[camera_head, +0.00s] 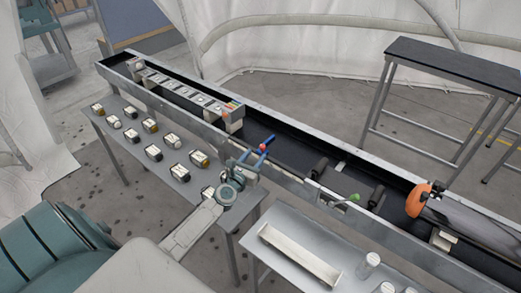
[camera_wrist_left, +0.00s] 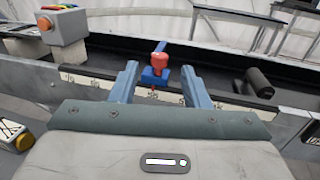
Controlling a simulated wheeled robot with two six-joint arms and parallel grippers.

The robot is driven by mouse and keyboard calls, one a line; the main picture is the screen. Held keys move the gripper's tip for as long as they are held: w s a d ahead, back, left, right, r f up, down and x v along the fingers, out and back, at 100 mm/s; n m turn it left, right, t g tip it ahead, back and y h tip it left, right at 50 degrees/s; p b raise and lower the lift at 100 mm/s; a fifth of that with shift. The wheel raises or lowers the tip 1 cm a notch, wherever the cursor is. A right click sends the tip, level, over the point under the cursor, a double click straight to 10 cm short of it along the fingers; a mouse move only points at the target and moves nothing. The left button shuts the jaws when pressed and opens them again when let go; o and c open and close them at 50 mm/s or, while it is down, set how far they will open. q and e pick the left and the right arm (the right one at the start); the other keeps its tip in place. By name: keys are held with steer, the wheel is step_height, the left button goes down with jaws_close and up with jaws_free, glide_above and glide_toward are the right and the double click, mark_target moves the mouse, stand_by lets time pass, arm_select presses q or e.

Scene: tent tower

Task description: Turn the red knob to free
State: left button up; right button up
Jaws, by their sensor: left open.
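The red knob (camera_wrist_left: 160,59) sits on a blue block (camera_wrist_left: 153,76) at the trough's near rail, above a marked light strip (camera_wrist_left: 105,82). In the head view the red knob (camera_head: 263,147) is small, beside a blue bar (camera_head: 269,140). My left gripper (camera_head: 249,160) reaches in over the near rail. In the left wrist view the left gripper (camera_wrist_left: 158,72) is open, one finger on each side of the knob in the picture. I see gaps on both sides, and cannot tell how far ahead the knob is. My right gripper is not in view.
A long metal trough (camera_head: 310,180) runs diagonally, holding a grey box with coloured buttons (camera_head: 234,108). A table (camera_head: 185,172) with several small blocks stands at the near side. An orange part (camera_head: 418,198) and a green-tipped handle (camera_head: 353,197) are farther right.

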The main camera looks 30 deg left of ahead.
mark_target(261, 148)
arm_select(q)
steer(key=shift+w+a, duration=0.15)
steer(key=shift+w, duration=0.95)
steer(key=shift+w+a, duration=0.1)
steer(key=shift+w, duration=1)
jaws_close()
